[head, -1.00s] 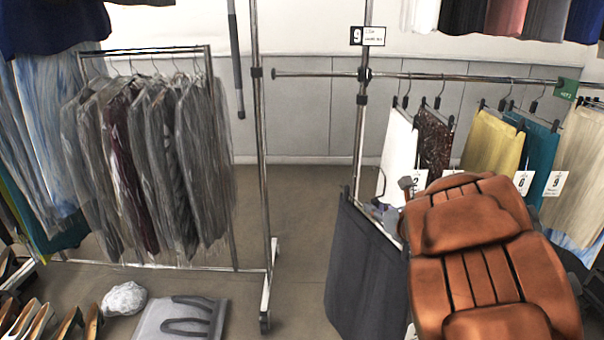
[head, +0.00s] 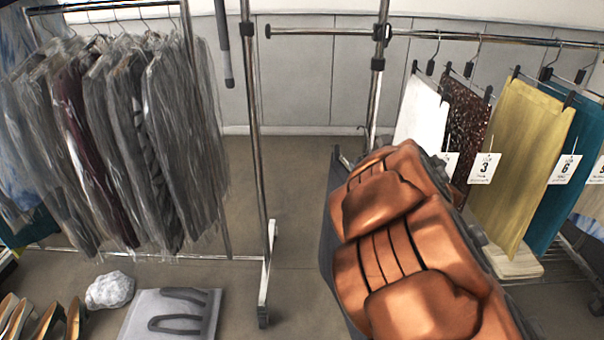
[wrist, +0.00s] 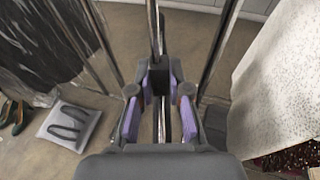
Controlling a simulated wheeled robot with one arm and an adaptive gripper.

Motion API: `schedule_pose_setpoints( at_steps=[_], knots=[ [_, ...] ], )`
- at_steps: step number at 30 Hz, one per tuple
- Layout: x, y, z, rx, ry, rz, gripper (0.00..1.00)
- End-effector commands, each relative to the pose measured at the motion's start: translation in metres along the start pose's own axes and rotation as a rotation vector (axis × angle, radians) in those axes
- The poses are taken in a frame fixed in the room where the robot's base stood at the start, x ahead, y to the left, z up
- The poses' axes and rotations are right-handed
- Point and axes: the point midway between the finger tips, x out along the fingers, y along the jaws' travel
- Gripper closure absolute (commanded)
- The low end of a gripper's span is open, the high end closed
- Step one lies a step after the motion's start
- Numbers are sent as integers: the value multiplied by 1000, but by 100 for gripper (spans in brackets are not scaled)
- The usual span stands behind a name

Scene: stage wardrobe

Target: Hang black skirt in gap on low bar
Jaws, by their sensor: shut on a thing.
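The black skirt (head: 335,265) hangs below and to the left of my orange arm in the head view, mostly hidden by the arm. My gripper (wrist: 160,108) is shut on the skirt's hanger in the wrist view, a thin dark strip between its purple pads. The low bar (head: 490,39) runs right from the chrome upright. A white skirt (head: 421,112), a brown sequined skirt (head: 464,115), a yellow skirt (head: 520,150) and a teal skirt (head: 577,185) hang from it. A bare stretch of bar shows between the brown skirt's hook and the yellow skirt's hook.
A rack of bagged garments (head: 120,140) stands at left. Chrome uprights (head: 255,150) stand between it and the low bar. A grey folded bag (head: 172,315), a white bundle (head: 110,290) and shoes (head: 40,320) lie on the floor. The middle floor is clear.

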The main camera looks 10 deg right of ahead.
Motion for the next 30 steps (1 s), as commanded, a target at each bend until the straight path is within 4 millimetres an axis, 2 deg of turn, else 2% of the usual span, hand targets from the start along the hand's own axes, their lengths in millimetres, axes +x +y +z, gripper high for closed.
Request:
schedule_pose_setpoints(
  at_steps=[1,4,23,30],
  knots=[
    [7,7,-8,-3,-2,-9,100],
    [16,14,-12,5,0,-43,100],
    [45,50,-13,47,-3,-179,100],
    [60,79,-10,62,-3,-242,100]
  ],
)
